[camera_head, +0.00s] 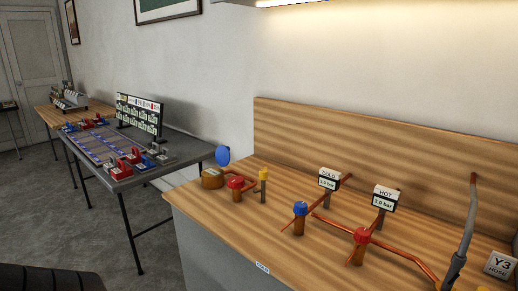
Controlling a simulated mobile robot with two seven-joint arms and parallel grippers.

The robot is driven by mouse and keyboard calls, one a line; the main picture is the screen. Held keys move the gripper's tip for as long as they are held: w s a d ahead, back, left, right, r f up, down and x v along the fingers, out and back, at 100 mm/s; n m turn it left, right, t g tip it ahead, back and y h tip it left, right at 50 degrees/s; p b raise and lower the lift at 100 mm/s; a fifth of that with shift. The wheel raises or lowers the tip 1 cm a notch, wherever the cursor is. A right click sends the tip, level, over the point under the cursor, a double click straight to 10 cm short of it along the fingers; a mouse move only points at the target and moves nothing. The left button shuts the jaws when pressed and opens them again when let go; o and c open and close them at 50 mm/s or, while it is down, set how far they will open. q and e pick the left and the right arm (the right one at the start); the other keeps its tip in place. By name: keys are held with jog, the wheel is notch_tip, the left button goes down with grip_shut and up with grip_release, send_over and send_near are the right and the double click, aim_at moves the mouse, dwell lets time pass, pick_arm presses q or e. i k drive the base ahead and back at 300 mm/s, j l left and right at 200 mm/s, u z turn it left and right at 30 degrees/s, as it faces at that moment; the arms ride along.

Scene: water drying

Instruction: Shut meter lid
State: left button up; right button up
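The water meter (212,178) is a round brass-coloured body at the left end of the wooden counter. Its round blue lid (222,156) stands up, open, above the far side of the meter. A red-topped valve (236,183) sits just right of the meter, joined to a copper pipe. Neither of my grippers is in view.
The wooden counter (215,220) has a tall backboard (370,140). A yellow-topped fitting (263,174), a blue valve (300,208), a red valve (362,235) and the COLD (329,179) and HOT (385,198) gauges stand to the right. The counter's front left is bare.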

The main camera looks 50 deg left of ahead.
aim_at(222, 154)
jog(key=j+z, duration=0.25)
jog(key=k+j+z, duration=0.25)
jog(key=j, duration=0.2)
jog(key=k+j+z, duration=0.15)
jog(key=j, duration=0.25)
jog(key=j+z, duration=0.1)
jog(key=j, duration=0.25)
jog(key=k+j, duration=0.2)
jog(key=j, duration=0.25)
jog(key=k+j+z, duration=0.1)
jog(key=j, duration=0.35)
jog(key=k+j, duration=0.35)
jog(key=k+j+z, duration=0.1)
jog(key=j, duration=0.4)
jog(key=k+j+z, duration=0.1)
jog(key=k+j, duration=0.25)
